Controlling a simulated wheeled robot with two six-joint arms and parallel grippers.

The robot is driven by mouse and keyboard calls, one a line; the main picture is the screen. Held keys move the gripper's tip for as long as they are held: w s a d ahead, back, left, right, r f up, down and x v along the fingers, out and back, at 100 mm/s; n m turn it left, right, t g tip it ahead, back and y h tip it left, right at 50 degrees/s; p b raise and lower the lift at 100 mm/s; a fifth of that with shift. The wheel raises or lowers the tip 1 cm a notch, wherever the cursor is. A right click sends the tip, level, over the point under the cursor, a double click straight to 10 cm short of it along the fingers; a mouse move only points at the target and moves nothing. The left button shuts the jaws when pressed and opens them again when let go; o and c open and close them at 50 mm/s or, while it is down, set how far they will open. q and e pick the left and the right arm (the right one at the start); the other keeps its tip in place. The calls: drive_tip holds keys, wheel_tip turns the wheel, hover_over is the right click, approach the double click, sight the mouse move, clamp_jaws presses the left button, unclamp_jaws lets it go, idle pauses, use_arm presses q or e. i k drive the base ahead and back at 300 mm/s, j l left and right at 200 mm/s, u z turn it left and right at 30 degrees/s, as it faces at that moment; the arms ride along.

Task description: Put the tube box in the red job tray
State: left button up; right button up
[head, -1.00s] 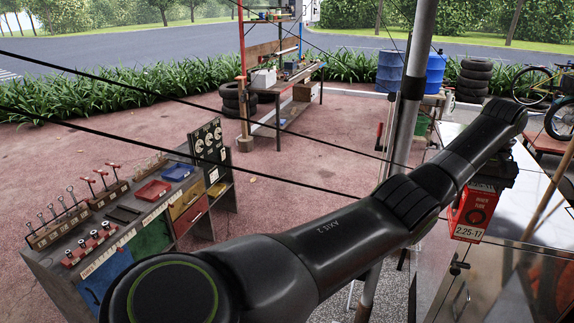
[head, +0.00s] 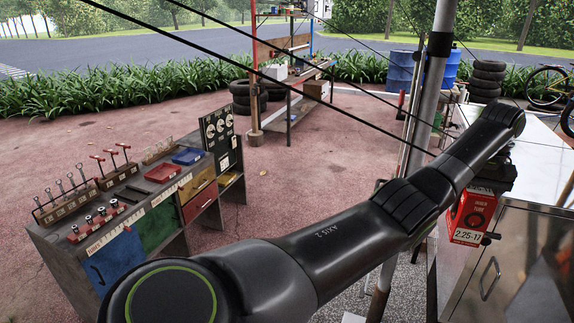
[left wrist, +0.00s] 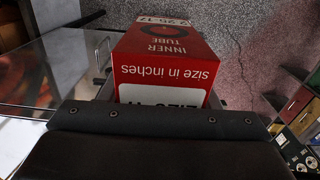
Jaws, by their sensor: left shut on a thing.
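The tube box (head: 466,219) is a red and white carton marked "INNER TUBE" and "2.25-17". My left gripper (head: 488,178) is shut on it and holds it in the air beside the metal cart at the right. The box also fills the upper middle of the left wrist view (left wrist: 168,55), upside down there. The red job tray (head: 163,172) lies on top of the dark tool bench at the left, well away from the box, and looks empty. My right gripper is not in view.
The tool bench (head: 75,262) also bears a blue tray (head: 188,156), tool racks and a gauge panel (head: 219,134). The metal cart (head: 520,255) stands close at the right. A grey pole (head: 425,110) and dark cables cross the view. Open red paving lies beyond the bench.

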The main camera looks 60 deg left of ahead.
sight(164, 175)
drive_tip(key=j+u, duration=0.15)
drive_tip(key=u, duration=0.3)
drive_tip(key=i+j+u, duration=0.15)
drive_tip(key=u, duration=0.3)
drive_tip(key=i+j+u, duration=0.1)
drive_tip(key=u, duration=0.35)
drive_tip(key=i+j+u, duration=0.3)
drive_tip(key=i+u, duration=0.2)
drive_tip(key=i, duration=0.3)
drive_tip(key=i+u, duration=0.5)
drive_tip(key=i, duration=0.35)
drive_tip(key=i+l, duration=0.1)
drive_tip(key=i, duration=1.05)
drive_tip(key=i+l, duration=0.15)
drive_tip(key=i, duration=0.4)
drive_tip(key=u, duration=0.05)
